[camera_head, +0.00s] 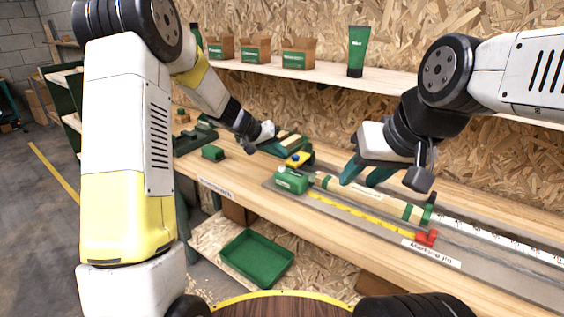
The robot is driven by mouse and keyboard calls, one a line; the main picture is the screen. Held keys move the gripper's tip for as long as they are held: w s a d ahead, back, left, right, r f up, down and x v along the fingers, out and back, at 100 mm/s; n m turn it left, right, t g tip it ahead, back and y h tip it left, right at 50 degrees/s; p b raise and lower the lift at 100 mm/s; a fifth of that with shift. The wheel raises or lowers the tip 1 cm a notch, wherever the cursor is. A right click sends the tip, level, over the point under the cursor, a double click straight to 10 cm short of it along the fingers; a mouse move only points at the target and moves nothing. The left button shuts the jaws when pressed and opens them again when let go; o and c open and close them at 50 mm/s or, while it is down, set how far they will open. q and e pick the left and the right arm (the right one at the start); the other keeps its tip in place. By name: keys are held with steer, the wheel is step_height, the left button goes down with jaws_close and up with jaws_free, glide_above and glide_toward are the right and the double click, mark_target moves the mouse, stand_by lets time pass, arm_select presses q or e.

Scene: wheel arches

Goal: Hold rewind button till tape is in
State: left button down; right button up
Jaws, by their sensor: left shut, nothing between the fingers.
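A green tape measure (291,181) sits on the grey board of the workbench, near the middle of the camera_head view. Its yellow tape (358,213) runs out to the right, ending near a red block (427,238). A small yellow part with a dark top (298,159) is just behind the green case; I cannot tell whether it is the rewind button. My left gripper (294,151) is shut and empty, close behind and above the case; contact is unclear. My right gripper (361,178) hangs open and empty above the bench, right of the case.
A labelled white rule (488,234) lies along the right of the bench. Green blocks (213,153) lie at the left. A shelf (330,71) with small boxes and a green tube (358,52) runs behind. A green tray (257,258) sits below the bench.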

mark_target(280, 167)
arm_select(q)
steer(key=shift+f, duration=0.85)
steer(key=shift+f, duration=0.1)
stand_by(1.4)
steer(key=shift+f, duration=0.3)
steer(key=shift+f, duration=0.55)
stand_by(0.6)
steer(key=shift+r, duration=0.95)
steer(key=shift+r, duration=0.1)
steer(key=shift+r, duration=2.45)
